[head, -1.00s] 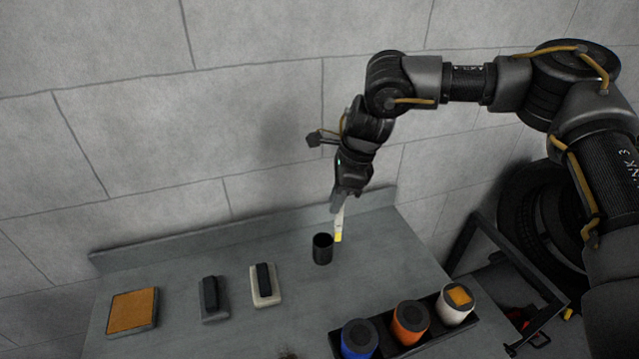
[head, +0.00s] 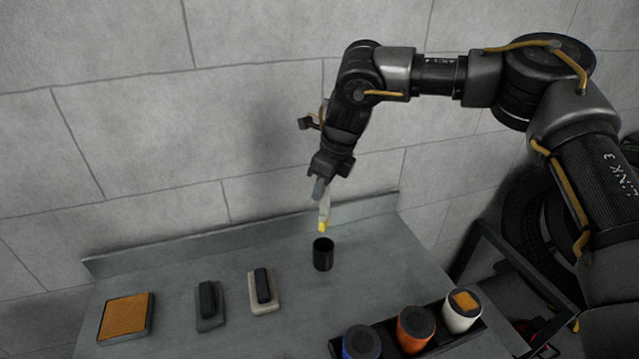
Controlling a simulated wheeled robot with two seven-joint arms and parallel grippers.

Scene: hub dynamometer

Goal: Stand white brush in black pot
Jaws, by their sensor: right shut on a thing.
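The black pot (head: 323,256) stands upright on the grey bench, open at the top. My right gripper (head: 321,190) is shut on the white brush (head: 325,212), whose yellow tip points down. The brush hangs nearly upright, and its tip shows just above the pot's rim in the picture. I cannot tell how exactly it lines up with the opening in depth. My left gripper is not in view.
A tray (head: 390,340) with blue, orange and white containers lies at the front right. Two block erasers, one dark (head: 209,305) and one pale (head: 264,292), and an orange pad (head: 127,316) lie left. A low ledge and wall stand behind.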

